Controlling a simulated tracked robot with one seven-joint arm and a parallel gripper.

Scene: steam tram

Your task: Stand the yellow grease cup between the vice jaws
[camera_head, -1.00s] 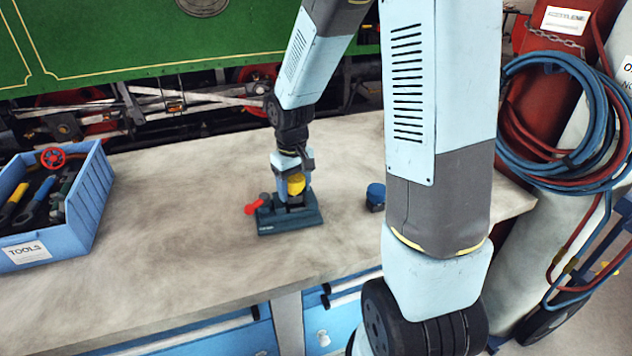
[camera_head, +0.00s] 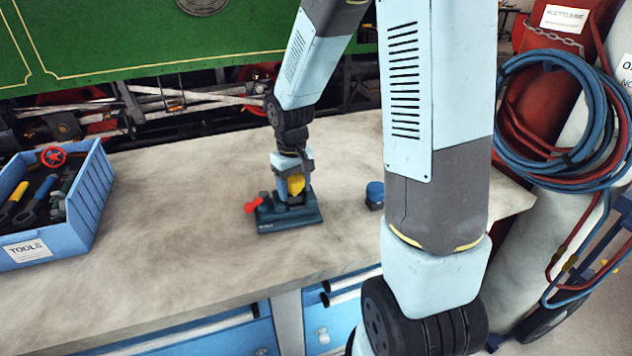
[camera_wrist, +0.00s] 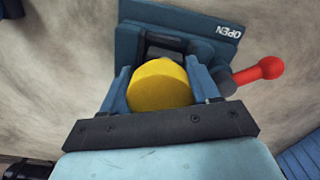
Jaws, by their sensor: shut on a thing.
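The yellow grease cup (camera_head: 296,185) is held between the fingers of my gripper (camera_head: 294,192), over the small dark blue vice (camera_head: 290,219) on the bench. In the wrist view the round yellow cup (camera_wrist: 160,86) fills the gap between both blue fingers of my gripper (camera_wrist: 158,78), and the vice (camera_wrist: 207,47) lies just beyond it. The vice has a red-knobbed lever (camera_wrist: 260,71) at its side, and its plate reads OPEN. The cup looks close to upright. Its lower end is hidden, so I cannot tell whether it touches the vice.
A blue pot (camera_head: 375,195) stands on the bench, right of the vice. A blue tool box (camera_head: 88,215) with several tools stands at the left. The bench top (camera_head: 180,215) between box and vice is clear. Gas cylinders with hoses (camera_head: 560,115) stand at the right.

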